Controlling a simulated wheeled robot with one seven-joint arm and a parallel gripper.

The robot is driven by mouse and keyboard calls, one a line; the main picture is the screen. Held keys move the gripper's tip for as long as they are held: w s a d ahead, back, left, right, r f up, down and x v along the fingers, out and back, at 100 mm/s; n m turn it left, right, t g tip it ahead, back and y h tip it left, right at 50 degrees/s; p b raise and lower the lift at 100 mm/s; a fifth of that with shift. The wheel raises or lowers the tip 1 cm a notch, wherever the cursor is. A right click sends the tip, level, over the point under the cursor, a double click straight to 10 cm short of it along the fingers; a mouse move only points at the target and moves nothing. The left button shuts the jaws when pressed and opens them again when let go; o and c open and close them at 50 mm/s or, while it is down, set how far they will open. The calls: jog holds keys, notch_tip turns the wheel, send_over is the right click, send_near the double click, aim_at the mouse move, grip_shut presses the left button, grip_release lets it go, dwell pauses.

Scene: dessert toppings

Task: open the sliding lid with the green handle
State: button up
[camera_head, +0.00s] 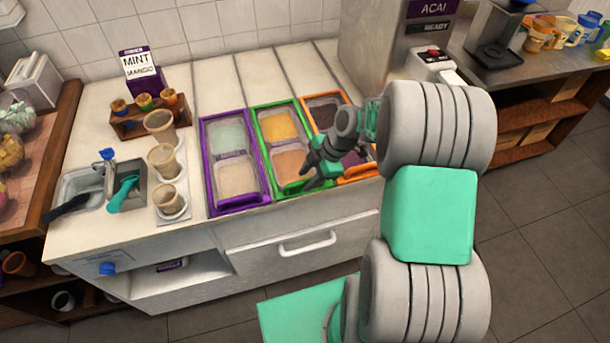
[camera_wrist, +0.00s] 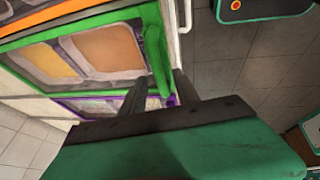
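The green-framed lid (camera_head: 254,113) is the middle of three topping bins, between a purple and an orange one. Its clear panels cover orange and peach toppings. Its green handle (camera_head: 294,187) is at the front edge, partly hidden by my gripper (camera_head: 305,170). In the wrist view, the green handle (camera_wrist: 156,50) runs down towards the space between my two dark fingers (camera_wrist: 160,78). The fingers are apart, one on each side of the handle's near end. I cannot tell whether they touch it.
The purple-framed bin (camera_head: 205,165) is on the left and the orange-framed bin (camera_head: 347,97) is on the right, partly behind my arm. Cups (camera_head: 168,199) stand left of the bins. A drawer with a white handle (camera_head: 307,244) is below. The floor in front is clear.

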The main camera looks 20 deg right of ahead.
jog(key=shift+f, duration=0.2)
grip_shut()
dwell(1.2)
